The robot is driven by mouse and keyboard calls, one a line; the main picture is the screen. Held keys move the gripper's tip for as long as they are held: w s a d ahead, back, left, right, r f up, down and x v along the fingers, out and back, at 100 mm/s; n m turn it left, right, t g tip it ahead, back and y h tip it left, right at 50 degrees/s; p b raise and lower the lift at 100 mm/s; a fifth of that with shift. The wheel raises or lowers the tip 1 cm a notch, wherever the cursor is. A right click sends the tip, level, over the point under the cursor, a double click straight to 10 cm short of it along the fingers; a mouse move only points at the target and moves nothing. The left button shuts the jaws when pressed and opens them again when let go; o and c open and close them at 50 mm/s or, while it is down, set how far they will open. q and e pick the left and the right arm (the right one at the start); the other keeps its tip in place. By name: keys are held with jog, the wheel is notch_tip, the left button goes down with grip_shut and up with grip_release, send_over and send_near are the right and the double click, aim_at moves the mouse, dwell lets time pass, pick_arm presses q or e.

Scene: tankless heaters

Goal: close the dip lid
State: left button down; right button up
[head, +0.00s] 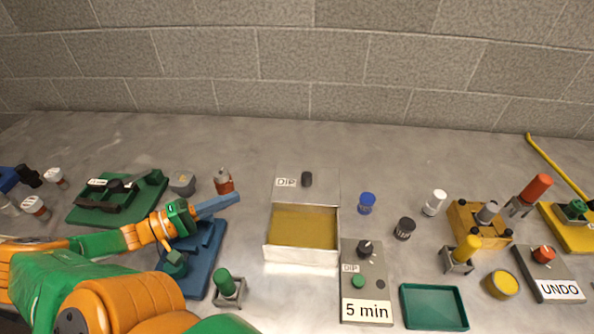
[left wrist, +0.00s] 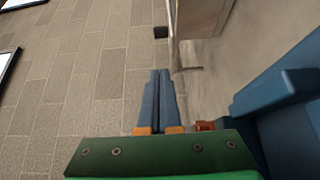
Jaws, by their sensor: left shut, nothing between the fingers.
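The dip box (head: 302,255) stands mid-table, its front part open and showing a yellow-brown filling. Its grey lid (head: 322,187), with a DIP label and a dark knob (head: 307,179), is at the back, off the front opening. My left gripper (head: 238,197) is shut and empty, to the left of the lid and apart from it, pointing right. In the left wrist view the shut fingertips (left wrist: 160,72) point toward the dark knob (left wrist: 161,32) and the lid's thin edge (left wrist: 173,32), with a gap between. My right gripper is not in view.
A blue-capped jar (head: 367,203) stands right of the box. The 5 min control panel (head: 367,312) is at front right, near a green tray (head: 433,307).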

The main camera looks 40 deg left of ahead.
aim_at(295, 179)
pick_arm(q)
jog(key=b+x, duration=0.3)
jog(key=x, duration=1.3)
jog(key=shift+f+b, duration=0.1)
jog(key=shift+b, duration=0.2)
jog(key=shift+w+d, duration=0.25)
jog(key=shift+w, duration=0.35)
jog(key=shift+s, duration=0.1)
